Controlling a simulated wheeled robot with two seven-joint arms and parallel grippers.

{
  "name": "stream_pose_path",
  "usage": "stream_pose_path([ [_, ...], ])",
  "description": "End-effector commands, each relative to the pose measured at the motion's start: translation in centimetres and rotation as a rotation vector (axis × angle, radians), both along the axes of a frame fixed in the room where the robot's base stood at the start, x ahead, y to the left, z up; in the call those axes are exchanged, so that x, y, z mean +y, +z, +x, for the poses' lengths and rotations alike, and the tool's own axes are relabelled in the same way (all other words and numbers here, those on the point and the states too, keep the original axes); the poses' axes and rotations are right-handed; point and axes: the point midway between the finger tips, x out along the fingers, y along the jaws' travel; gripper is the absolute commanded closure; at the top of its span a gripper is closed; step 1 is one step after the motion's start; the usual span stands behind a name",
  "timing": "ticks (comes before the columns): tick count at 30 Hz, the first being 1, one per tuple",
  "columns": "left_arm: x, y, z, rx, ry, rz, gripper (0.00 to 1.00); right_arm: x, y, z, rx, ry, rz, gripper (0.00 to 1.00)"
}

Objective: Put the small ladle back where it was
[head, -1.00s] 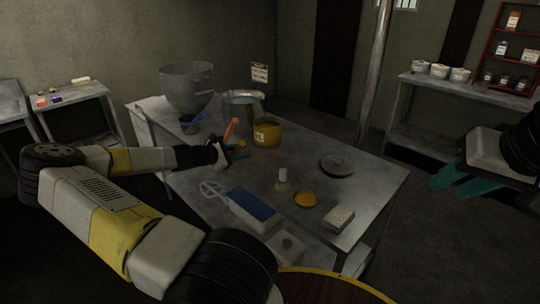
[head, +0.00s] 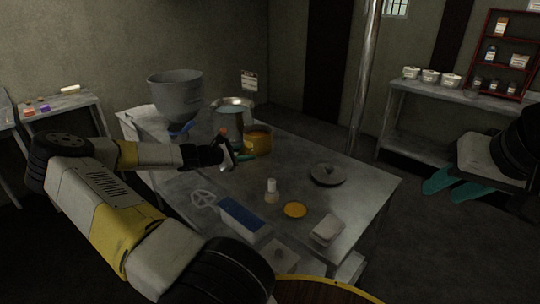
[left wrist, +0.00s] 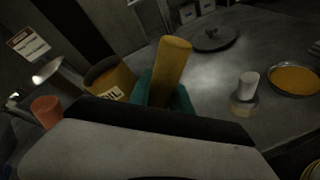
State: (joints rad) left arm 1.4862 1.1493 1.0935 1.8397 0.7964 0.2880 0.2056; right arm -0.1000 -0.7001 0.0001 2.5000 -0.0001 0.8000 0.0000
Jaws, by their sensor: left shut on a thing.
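My left gripper (head: 238,156) is over the worktable, near the yellow oil pot (head: 258,141). In the left wrist view its teal fingers (left wrist: 165,96) are shut around an upright yellow-brown handle (left wrist: 172,68), apparently the small ladle's. My right gripper (head: 452,187) is open and empty, off the table's right side.
On the worktable (head: 350,195) stand a grey hopper (head: 175,95), a metal pot (head: 231,112), a dark lid (head: 327,174), a small bottle (head: 271,191), a yellow dish (head: 295,209), a blue-topped box (head: 241,216) and a pale block (head: 327,229). Bare tabletop lies between gripper and lid.

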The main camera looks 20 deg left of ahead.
Motion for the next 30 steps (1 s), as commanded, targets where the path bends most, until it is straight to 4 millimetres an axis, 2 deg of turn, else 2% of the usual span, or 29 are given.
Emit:
stream_pose_path([
  [7, -2.1, -0.2, 1.4, -0.001, -0.003, -0.003, 1.0, 0.0, 0.0, 0.0, 0.0, 0.0, 0.0, 0.64],
  [9, -1.8, -1.7, 1.3, 0.001, 0.002, -0.003, 1.0, 0.0, 0.0, 0.0, 0.0, 0.0, 0.0, 0.64],
  [13, -1.8, -3.3, 1.3, -0.001, 0.002, -0.001, 1.0, 0.0, 0.0, 0.0, 0.0, 0.0, 0.0, 0.64],
  [24, -1.8, -3.8, 1.3, -0.001, 0.001, 0.0, 1.0, 0.0, 0.0, 0.0, 0.0, 0.0, 0.0, 0.64],
  [25, -1.8, -3.8, 1.3, 0.0, 0.001, 0.0, 0.72, 0.0, 0.0, 0.0, 0.0, 0.0, 0.0, 0.64],
  [28, -1.8, -3.8, 1.3, 0.0, 0.001, 0.0, 0.54, 0.0, 0.0, 0.0, 0.0, 0.0, 0.0, 0.64],
  [30, -1.8, -3.8, 1.3, 0.0, 0.001, 0.0, 0.54, 0.0, 0.0, 0.0, 0.0, 0.0, 0.0, 0.64],
])
